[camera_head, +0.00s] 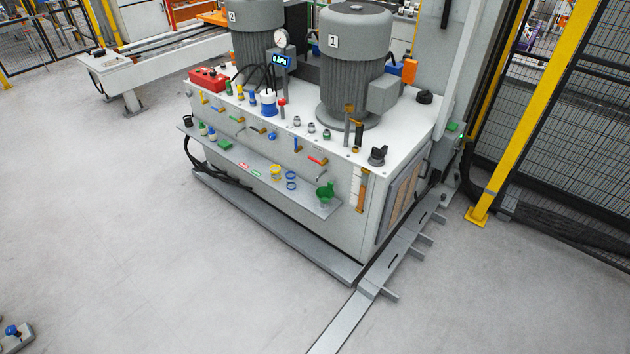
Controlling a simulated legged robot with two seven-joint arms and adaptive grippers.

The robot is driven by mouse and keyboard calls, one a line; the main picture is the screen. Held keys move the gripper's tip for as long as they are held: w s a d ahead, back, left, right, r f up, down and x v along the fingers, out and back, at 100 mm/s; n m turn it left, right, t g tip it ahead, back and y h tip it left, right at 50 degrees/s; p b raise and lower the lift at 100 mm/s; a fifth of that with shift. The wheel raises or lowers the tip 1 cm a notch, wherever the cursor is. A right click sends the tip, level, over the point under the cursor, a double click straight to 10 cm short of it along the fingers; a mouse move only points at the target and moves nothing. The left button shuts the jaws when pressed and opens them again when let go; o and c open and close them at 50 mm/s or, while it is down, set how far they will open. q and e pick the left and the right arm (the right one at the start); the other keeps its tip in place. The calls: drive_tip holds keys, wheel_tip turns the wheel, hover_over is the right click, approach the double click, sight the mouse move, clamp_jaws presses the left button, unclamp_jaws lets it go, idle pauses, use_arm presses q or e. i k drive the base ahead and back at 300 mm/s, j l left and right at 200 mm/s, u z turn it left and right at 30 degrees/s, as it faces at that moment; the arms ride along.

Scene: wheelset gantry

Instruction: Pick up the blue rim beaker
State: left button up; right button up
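The blue rim beaker (291,180) stands on the narrow grey shelf (240,160) along the front of the white machine cabinet. It looks clear, with a blue ring at its top and another lower down. A similar yellow-rimmed beaker (275,172) stands just left of it. A green funnel-like vessel (325,193) is to its right, near the shelf's right end. Neither of my grippers is in view.
The white cabinet (330,225) carries two grey motors (355,65), valves and fittings. Small bottles (207,131) stand at the shelf's left. A yellow post (525,115) and mesh fence are at right. Open floor (150,220) lies in front. A blue-knobbed grey part (13,331) shows lower left.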

sight(290, 176)
drive_tip(key=i+j+z, duration=0.3)
drive_tip(key=z, duration=0.15)
drive_tip(key=i+j+z, duration=0.4)
drive_tip(key=k+j, duration=0.05)
